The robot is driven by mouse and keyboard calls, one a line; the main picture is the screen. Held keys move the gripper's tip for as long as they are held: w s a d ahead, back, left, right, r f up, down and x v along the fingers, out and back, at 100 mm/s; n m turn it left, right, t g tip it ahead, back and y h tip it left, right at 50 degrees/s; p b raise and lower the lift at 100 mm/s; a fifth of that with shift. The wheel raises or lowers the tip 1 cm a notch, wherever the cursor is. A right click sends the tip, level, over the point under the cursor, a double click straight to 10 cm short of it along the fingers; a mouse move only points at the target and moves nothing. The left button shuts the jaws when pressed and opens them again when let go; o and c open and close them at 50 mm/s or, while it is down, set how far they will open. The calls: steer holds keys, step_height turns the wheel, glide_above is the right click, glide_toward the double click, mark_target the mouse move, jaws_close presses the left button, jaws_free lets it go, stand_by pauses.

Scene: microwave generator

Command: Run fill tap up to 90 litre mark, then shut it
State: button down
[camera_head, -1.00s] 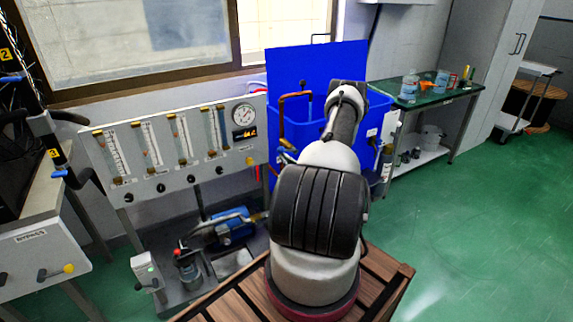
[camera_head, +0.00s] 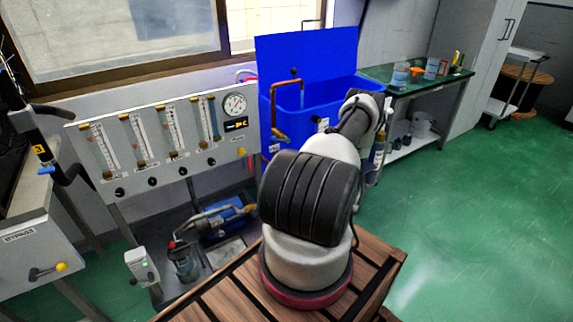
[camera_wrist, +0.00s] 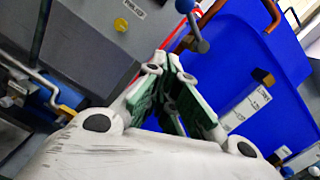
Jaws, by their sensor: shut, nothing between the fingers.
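The blue tank (camera_head: 340,105) stands against the wall, right of the gauge panel. A copper fill pipe (camera_head: 276,108) rises at its left and bends over the rim. A short pale streak (camera_head: 302,93) below the pipe's end may be water. In the wrist view, a lever with a blue ball end (camera_wrist: 200,46) sits just beyond my fingertips, slightly right. My gripper (camera_wrist: 168,60) is shut and empty, apart from the lever. The water level is hidden.
A blue pump (camera_head: 225,218) sits below. A green-topped bench (camera_head: 400,88) is at right.

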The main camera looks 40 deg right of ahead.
steer(key=s+d+r+n, duration=0.1)
steer(key=d+r+n, duration=0.15)
steer(key=r, duration=0.35)
steer(key=d+r+n, duration=0.1)
steer(key=d+r, duration=0.3)
steer(key=r, duration=0.1)
step_height(320, 180, up, 3)
steer(key=n+g+y, duration=0.2)
steer(key=n, duration=1.5)
glide_above(280, 140)
steer(key=s+d, duration=0.3)
steer(key=d, duration=0.1)
steer(key=shift+w+a+f+h, duration=0.2)
steer(key=shift+a+f, duration=0.3)
steer(key=shift+a, duration=0.35)
steer(key=shift+w+a+f+h, duration=0.1)
steer(key=shift+w+a+f, duration=0.15)
steer(key=shift+a+f, duration=0.4)
steer(key=shift+a+r, duration=0.15)
